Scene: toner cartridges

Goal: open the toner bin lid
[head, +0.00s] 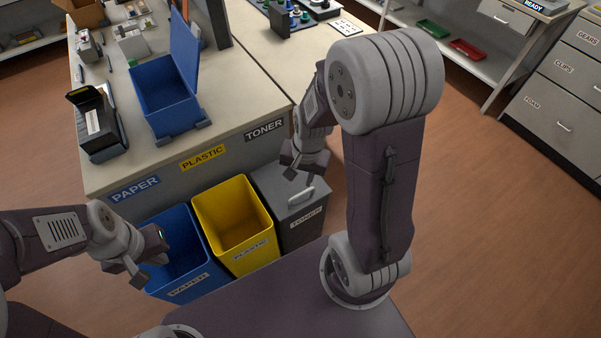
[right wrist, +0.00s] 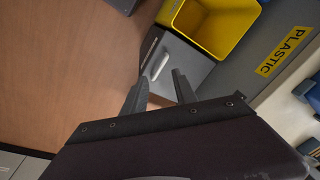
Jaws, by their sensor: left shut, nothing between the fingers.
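The toner bin (head: 304,232) is the dark grey bin at the right end of a row of three, in front of the counter. Its grey lid (head: 275,191) lies flat and closed, with a pale bar handle (head: 301,195) on top. My right gripper (head: 292,173) is above the back part of the lid, partly hidden by its own wrist. In the right wrist view the right gripper (right wrist: 160,80) is open and empty, with the handle (right wrist: 159,60) just beyond its fingertips. My left gripper (head: 140,272) is shut and empty over the blue paper bin.
The yellow plastic bin (head: 253,259) and blue paper bin (head: 183,289) stand open to the left of the toner bin. The counter (head: 230,120) rises behind the bins, bearing a blue box (head: 163,95) and a black cartridge (head: 97,122). Floor to the right is clear.

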